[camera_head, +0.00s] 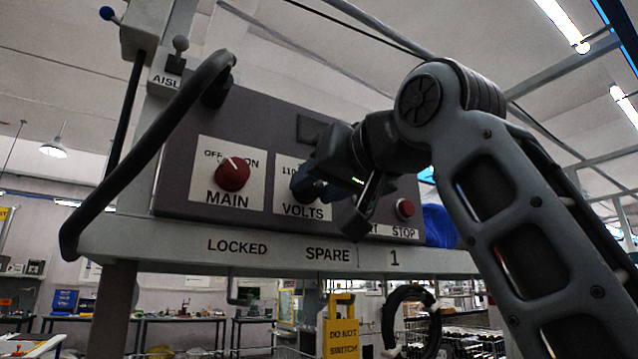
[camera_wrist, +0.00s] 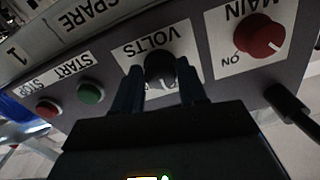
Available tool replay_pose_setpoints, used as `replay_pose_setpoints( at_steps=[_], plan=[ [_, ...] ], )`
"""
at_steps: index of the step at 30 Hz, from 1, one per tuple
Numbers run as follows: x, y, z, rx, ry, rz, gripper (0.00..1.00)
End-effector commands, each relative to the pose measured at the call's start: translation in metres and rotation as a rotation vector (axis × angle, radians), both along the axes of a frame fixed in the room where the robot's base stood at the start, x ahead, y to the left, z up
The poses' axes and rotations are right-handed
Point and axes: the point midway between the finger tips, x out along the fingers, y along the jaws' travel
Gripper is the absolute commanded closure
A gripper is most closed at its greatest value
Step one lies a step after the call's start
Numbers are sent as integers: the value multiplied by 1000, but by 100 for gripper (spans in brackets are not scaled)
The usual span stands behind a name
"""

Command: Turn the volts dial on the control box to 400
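The control box (camera_head: 180,195) is a dark grey box with labelled controls. Its volts dial (camera_wrist: 160,67) is a dark round knob with a pale mark, on a white plate reading VOLTS (camera_head: 285,208). My gripper (camera_wrist: 159,75) is open, with one finger on each side of the dial and the tips close to it. A narrow gap seems to show on both sides; contact cannot be told. In the head view, my gripper (camera_head: 308,188) covers most of the dial and the plate's numbers. The number the dial points to is not readable in either view.
The red MAIN knob (camera_head: 233,174) is left of the volts plate. The red stop button (camera_head: 404,208) and green start button (camera_wrist: 90,93) are on its other side. A dark curved handle (camera_head: 140,160) sticks out at the box's left. A yellow sign (camera_head: 341,330) hangs below.

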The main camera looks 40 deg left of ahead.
Motion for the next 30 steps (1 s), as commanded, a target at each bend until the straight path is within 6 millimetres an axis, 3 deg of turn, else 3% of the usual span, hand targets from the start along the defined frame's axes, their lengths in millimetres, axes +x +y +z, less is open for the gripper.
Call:
replay_pose_setpoints(
  at_steps=[10, 20, 30],
  plan=[
    [0, 0, 0, 0, 0, 0, 92],
    [-1, 0, 1, 19, 46, 1, 93],
    [-1, 1, 4, 108, 264, 1, 93]
  ],
)
